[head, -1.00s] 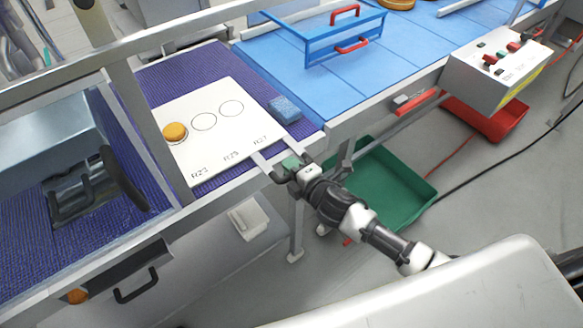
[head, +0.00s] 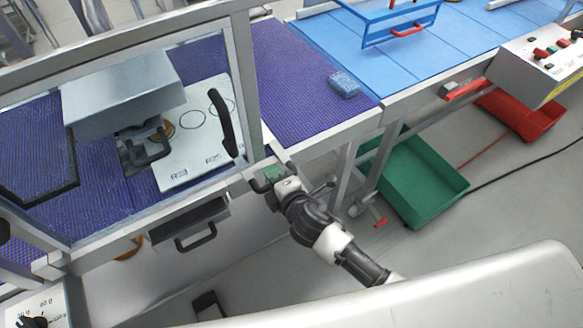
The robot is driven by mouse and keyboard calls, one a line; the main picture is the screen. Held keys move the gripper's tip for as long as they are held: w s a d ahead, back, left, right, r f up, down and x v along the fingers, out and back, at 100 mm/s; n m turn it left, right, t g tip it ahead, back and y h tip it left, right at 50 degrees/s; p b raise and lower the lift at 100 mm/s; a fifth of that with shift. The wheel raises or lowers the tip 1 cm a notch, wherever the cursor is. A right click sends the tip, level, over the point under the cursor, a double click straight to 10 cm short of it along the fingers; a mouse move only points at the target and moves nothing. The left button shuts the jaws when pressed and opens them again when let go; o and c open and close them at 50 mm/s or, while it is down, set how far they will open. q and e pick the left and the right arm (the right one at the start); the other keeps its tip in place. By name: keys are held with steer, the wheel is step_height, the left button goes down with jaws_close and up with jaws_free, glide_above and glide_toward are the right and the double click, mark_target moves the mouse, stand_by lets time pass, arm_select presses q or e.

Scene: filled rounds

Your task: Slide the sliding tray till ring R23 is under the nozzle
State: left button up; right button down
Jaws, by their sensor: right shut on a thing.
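The white sliding tray (head: 186,150) lies partly under the grey filling head (head: 125,92), seen through the clear guard. Its near edge carries labels; R22 and R23 are readable. An orange round (head: 168,128) sits in ring R22, partly hidden by the dark nozzle assembly (head: 147,147). Ring R23 (head: 192,119) is empty and lies right of the nozzle assembly. A third ring (head: 222,105) is partly behind the guard's black handle. My right gripper (head: 271,174) is shut on the tray's handle at the bench's front edge. My left gripper is not in view.
A blue sponge-like block (head: 344,84) lies on the purple mat right of the guard. A green crate (head: 415,180) and a red crate (head: 525,115) stand on the floor. A control box (head: 540,65) stands at the right.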

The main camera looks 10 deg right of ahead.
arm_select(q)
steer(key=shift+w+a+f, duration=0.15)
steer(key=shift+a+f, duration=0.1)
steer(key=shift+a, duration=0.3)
arm_select(e)
steer(key=a, duration=0.1)
steer(key=s+a, duration=0.1)
steer(key=a, duration=0.1)
steer(key=shift+s+a, duration=0.2)
steer(key=shift+a, duration=0.05)
steer(key=c, duration=1.1)
jaws_free()
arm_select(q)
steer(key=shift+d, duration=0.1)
arm_select(e)
steer(key=shift+o, duration=0.2)
